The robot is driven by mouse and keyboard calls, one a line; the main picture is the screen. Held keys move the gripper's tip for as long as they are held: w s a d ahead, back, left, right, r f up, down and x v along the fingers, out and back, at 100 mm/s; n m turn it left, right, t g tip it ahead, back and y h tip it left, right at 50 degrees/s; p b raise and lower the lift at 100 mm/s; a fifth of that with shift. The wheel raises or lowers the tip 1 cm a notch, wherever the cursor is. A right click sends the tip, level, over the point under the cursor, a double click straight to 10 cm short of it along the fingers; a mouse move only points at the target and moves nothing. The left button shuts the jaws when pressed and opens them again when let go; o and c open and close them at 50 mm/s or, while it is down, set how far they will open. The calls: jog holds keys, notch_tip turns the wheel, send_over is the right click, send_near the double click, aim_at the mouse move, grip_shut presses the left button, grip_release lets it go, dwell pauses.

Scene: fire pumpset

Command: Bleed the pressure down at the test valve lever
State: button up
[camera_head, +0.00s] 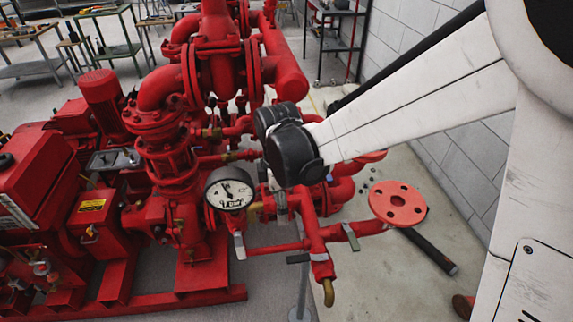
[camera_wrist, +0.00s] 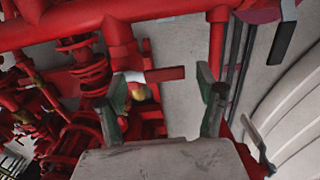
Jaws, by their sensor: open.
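My gripper (camera_wrist: 165,90) is open in the wrist view, its two green-edged fingers apart with nothing gripped. A short red bar with a pale end (camera_wrist: 163,74) shows just beyond and between the fingertips, with a brass fitting below its left end. In the head view several flat levers sit on the red test piping: a pale one below the gauge (camera_head: 239,246), a dark one low in the middle (camera_head: 298,258) and a grey-green one at the right (camera_head: 351,237). I cannot tell which is the test valve lever. My dark wrist hides part of the piping there.
A white-faced pressure gauge (camera_head: 230,188) stands left of the levers. A brass outlet (camera_head: 328,292) points down at the front. A round red flange (camera_head: 398,203) juts out at the right. The block wall (camera_head: 480,150) is close on that side; bare floor lies in front.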

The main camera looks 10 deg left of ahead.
notch_tip(320, 180, up, 12)
dwell(0.5)
jog(key=shift+f, duration=0.1)
jog(key=s+d+r+m+t, duration=0.1)
jog(key=s+d+m+t, duration=0.1)
jog(key=s+d+m, duration=0.2)
jog(key=s+d+r+m+t, duration=0.1)
jog(key=s+d+m, duration=0.3)
jog(key=d+m, duration=0.6)
jog(key=s+d+r+m+t, duration=0.1)
jog(key=s+d+m+t, duration=0.3)
jog(key=d, duration=0.9)
jog(key=m, duration=0.3)
jog(key=shift+s+r, duration=0.25)
jog(key=shift+r, duration=0.05)
dwell(0.7)
